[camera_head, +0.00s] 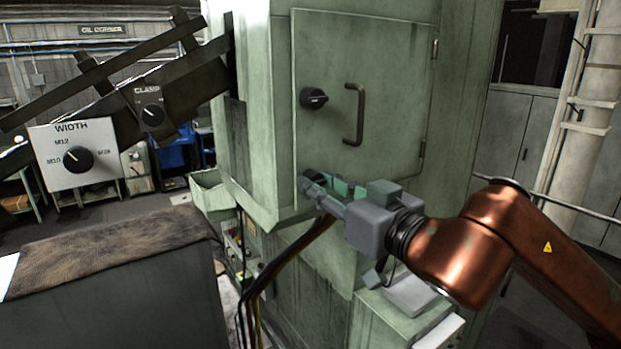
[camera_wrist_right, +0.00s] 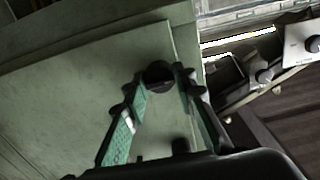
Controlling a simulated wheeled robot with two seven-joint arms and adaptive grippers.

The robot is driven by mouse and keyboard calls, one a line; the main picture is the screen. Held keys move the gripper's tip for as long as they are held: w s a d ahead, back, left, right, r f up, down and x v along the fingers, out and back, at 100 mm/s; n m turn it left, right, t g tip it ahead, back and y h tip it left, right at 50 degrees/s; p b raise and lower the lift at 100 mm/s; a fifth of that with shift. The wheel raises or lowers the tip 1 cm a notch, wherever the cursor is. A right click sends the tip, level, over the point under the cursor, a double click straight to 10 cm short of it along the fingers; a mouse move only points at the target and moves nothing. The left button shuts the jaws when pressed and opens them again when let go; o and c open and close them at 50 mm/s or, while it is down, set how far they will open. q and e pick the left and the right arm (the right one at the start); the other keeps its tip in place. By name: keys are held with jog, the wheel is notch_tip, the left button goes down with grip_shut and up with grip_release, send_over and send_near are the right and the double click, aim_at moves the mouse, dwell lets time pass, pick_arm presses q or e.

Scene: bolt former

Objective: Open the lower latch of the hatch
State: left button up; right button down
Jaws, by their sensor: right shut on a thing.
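The green hatch (camera_head: 395,65) on the machine's front is closed, with a brown bar handle and a black upper latch (camera_head: 314,98) near its left edge. The lower latch sits below it near the hatch's lower left corner, largely hidden by my right gripper (camera_head: 318,184) in the head view. In the right wrist view, the lower latch (camera_wrist_right: 158,75) is a round black knob between the two green-padded fingertips of my right gripper (camera_wrist_right: 162,82). The right gripper is shut on this knob. My left gripper is not in view.
The hinges are on the hatch's right edge. A dark sloping rail with a white width dial panel (camera_head: 78,155) is at the left. A bench with a brown mat (camera_head: 110,250) stands in the left foreground. Cables (camera_head: 285,265) hang below the hatch.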

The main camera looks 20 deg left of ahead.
jog(key=shift+m+b, duration=2.4)
jog(key=shift+m, duration=0.5)
jog(key=m+b, duration=0.3)
jog(key=m, duration=0.2)
jog(key=shift+b, duration=0.3)
jog(key=c, duration=1.4)
grip_release()
